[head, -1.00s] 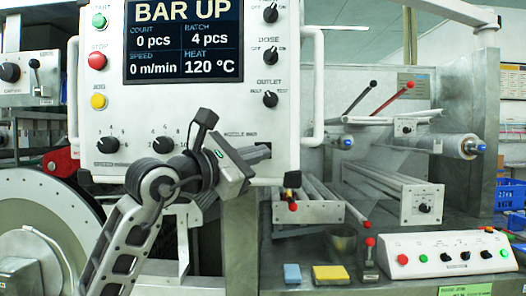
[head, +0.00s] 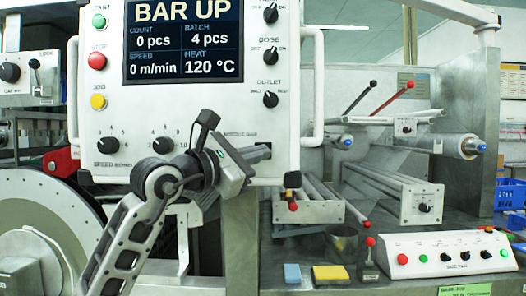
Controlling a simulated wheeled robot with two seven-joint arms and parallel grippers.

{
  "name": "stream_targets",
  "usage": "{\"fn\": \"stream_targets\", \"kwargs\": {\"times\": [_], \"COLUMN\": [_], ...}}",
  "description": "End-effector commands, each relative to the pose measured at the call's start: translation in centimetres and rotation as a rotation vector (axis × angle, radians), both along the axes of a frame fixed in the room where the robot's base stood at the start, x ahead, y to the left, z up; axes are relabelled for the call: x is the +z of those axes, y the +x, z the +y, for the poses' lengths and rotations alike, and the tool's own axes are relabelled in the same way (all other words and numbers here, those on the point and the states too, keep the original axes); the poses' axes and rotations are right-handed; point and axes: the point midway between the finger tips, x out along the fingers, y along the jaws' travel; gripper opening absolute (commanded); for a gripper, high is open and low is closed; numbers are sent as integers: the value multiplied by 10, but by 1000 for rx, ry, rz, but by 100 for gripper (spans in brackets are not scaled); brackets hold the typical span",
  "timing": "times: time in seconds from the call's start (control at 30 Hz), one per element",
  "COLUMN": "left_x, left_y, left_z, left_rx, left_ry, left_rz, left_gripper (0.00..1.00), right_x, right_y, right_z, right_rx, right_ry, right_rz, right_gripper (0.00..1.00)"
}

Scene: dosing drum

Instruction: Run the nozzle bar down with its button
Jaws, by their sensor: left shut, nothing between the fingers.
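The white control panel (head: 215,110) fills the upper left of the head view. Its screen (head: 183,40) reads BAR UP, 0 pcs, batch 4 pcs, 0 m/min and heat 120 °C. The NOZZLE BAR label (head: 241,134) is on the panel's lower right. My left gripper (head: 262,152) is shut and empty, with its fingertips at the panel face just below that label. The nozzle bar button is hidden behind the fingers; I cannot tell whether they touch it. My right gripper is not in view.
Start (head: 99,21), stop (head: 97,61) and jog (head: 98,101) buttons line the panel's left side. Knobs (head: 163,146) sit close to my left wrist. Rollers (head: 440,145), red-tipped levers (head: 368,241), sponges (head: 330,275) and a button box (head: 450,255) are at the right.

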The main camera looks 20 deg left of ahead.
Motion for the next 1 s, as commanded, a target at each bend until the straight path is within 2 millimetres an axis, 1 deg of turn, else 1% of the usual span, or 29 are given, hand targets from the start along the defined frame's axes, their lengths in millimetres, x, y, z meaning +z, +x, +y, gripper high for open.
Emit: {"fn": "stream_targets", "kwargs": {"times": [0.43,0.7,0.83,1.0], "left_x": [-1,-1,-1,-2], "left_y": [6,6,3,-5], "left_z": [2,2,1,-1], "left_rx": [0,2,1,1], "left_ry": [1,1,1,2], "left_rz": [2,2,1,1], "left_gripper": [0,0,0,0], "right_x": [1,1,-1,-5], "right_y": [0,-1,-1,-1], "right_z": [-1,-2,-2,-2], "right_rx": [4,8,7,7], "right_ry": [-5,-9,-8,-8], "right_rz": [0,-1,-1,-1], "right_gripper": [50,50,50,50]}}
